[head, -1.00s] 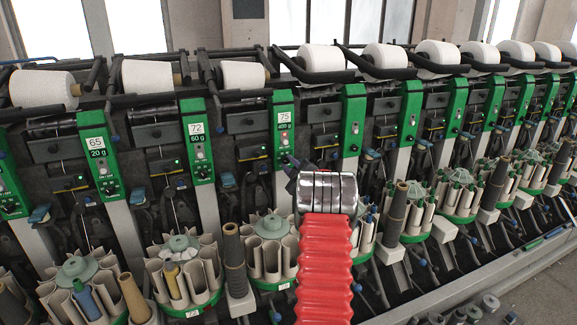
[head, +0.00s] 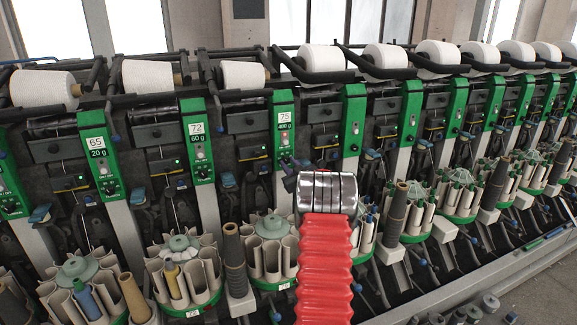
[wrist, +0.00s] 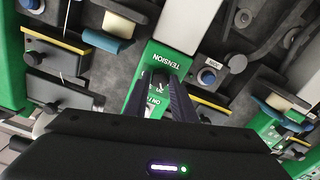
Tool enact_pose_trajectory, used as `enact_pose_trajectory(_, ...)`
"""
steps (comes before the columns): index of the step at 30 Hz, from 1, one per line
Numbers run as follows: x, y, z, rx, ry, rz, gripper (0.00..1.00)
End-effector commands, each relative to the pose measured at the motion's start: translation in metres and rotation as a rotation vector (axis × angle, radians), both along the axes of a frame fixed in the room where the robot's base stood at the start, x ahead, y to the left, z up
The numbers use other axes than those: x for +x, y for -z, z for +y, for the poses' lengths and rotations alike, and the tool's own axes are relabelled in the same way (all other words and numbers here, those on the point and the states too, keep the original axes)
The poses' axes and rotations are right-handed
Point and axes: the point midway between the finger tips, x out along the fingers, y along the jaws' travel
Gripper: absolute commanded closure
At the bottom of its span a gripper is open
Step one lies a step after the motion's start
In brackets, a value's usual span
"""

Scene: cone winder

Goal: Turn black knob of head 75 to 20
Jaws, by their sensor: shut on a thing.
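Head 75 (head: 284,125) is the green panel labelled "75" and "400 g", right of heads 65 and 72 in the head view. Its green face (wrist: 166,55) with the word "TENSION" fills the middle of the wrist view, seen tilted. My gripper (wrist: 161,75) has its two dark fingers against this panel, below that word. It is shut on the black knob, which the fingers hide almost fully; I cannot read its setting. In the head view, my red-sleeved arm with its metal collar reaches to the lower end of panel 75, and the fingertips are hardly visible.
Head 72 (head: 198,140) and head 65 (head: 97,155) stand to the left. In the wrist view, a blue button (wrist: 207,77) sits right of the fingers, and yellow-edged boxes flank the panel. White cones line the top. Bobbin magazines (head: 270,247) stand below.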

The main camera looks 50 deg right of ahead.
Motion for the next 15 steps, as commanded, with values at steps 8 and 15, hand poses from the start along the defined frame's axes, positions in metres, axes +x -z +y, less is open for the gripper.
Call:
enact_pose_trajectory(8, 0.0021, 0.0058, 0.0027, 0.119, -0.003, -0.06, 0.99)
enact_pose_trajectory(15, 0.0022, 0.0063, 0.0029, 0.146, -0.004, -0.075, 0.99)
